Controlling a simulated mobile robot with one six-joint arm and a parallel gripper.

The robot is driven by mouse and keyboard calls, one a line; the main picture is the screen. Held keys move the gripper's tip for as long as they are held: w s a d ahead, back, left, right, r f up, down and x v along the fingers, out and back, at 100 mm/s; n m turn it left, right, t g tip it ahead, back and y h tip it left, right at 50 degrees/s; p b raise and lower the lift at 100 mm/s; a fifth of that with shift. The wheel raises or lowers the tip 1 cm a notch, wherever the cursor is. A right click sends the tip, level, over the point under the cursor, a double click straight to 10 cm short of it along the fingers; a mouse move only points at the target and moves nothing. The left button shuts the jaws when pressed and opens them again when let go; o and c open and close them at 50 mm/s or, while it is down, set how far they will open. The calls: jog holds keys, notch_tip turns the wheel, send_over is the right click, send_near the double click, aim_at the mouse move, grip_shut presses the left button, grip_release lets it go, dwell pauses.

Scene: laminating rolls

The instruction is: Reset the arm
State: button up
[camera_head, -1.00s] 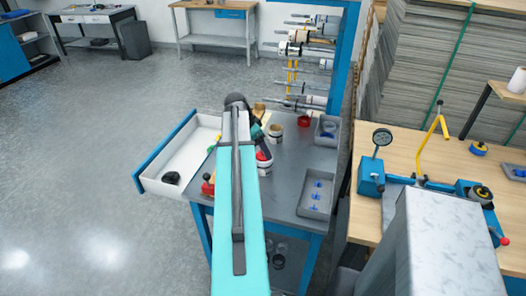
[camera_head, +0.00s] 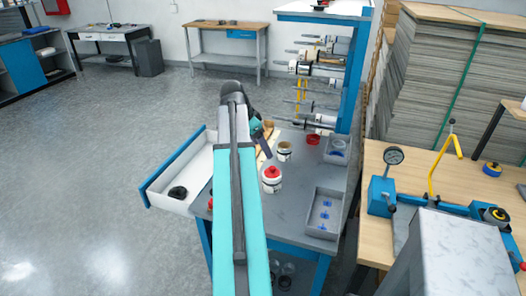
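My arm (camera_head: 240,190), teal and grey, reaches up from the bottom of the head view over the left part of a grey-topped workbench (camera_head: 290,205). Its dark wrist joint (camera_head: 233,90) is at the upper end. Dark and teal parts beyond the wrist show to its right, above the bench. The gripper's fingertips cannot be made out, so its opening and any contents are not clear.
An open white drawer (camera_head: 168,205) holds a dark round item. The bench bears a red-capped jar (camera_head: 272,179), an open tub (camera_head: 284,151), a red item (camera_head: 313,139) and grey trays (camera_head: 322,222). A roll rack (camera_head: 320,70) stands behind.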

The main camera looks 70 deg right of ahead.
jog(key=shift+w+a+r, duration=0.1)
jog(key=shift+r, duration=0.3)
dwell(0.3)
